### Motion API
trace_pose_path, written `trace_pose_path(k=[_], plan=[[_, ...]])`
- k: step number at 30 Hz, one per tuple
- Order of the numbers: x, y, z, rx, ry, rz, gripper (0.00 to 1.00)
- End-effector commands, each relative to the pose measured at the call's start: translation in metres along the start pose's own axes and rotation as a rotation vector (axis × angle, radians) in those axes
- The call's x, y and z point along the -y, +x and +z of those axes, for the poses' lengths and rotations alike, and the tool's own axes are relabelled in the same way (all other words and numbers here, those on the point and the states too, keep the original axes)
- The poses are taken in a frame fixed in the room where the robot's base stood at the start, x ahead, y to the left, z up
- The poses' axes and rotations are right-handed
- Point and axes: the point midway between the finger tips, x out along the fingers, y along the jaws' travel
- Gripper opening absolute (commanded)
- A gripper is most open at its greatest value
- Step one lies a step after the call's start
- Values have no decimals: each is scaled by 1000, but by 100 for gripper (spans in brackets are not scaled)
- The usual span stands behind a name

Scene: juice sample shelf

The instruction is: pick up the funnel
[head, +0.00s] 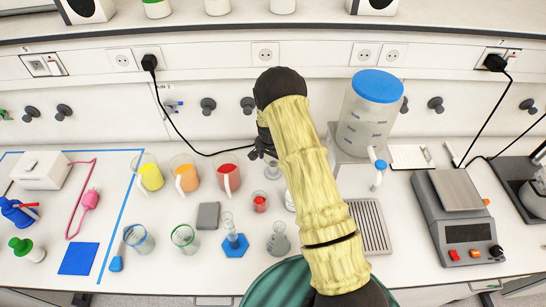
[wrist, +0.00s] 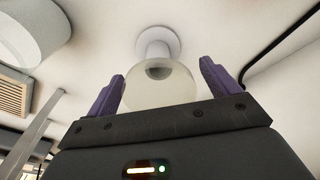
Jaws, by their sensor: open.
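In the wrist view, a pale translucent bowl-shaped piece (wrist: 160,86), which looks like the funnel, has a narrower neck and a round white disc beyond it. My gripper (wrist: 161,73) is open, with its purple fingers to the left and right of this piece. No contact is visible, and I cannot tell how deep it is between the fingers. In the head view my gripper (head: 264,150) is mostly hidden by the yellow-sleeved arm. A small clear vessel (head: 272,171) shows just below it; I cannot tell whether it is the same piece.
Yellow (head: 150,175), orange (head: 185,177) and red (head: 227,176) jugs stand left of my gripper. A small red-filled beaker (head: 260,202) is in front. A blue-lidded container (head: 368,110) stands on a riser at right, with a scale (head: 462,215) farther right.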

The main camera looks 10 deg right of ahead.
Motion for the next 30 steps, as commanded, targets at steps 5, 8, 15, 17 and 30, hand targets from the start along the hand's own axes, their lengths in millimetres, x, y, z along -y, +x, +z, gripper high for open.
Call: trace_pose_path(k=[5,8,15,17,30], plan=[[0,0,0,0,0,-1,88],[0,0,0,0,0,-1,88],[0,0,0,0,0,0,82],[0,0,0,0,0,0,70],[0,-1,0,-1,0,-1,40]])
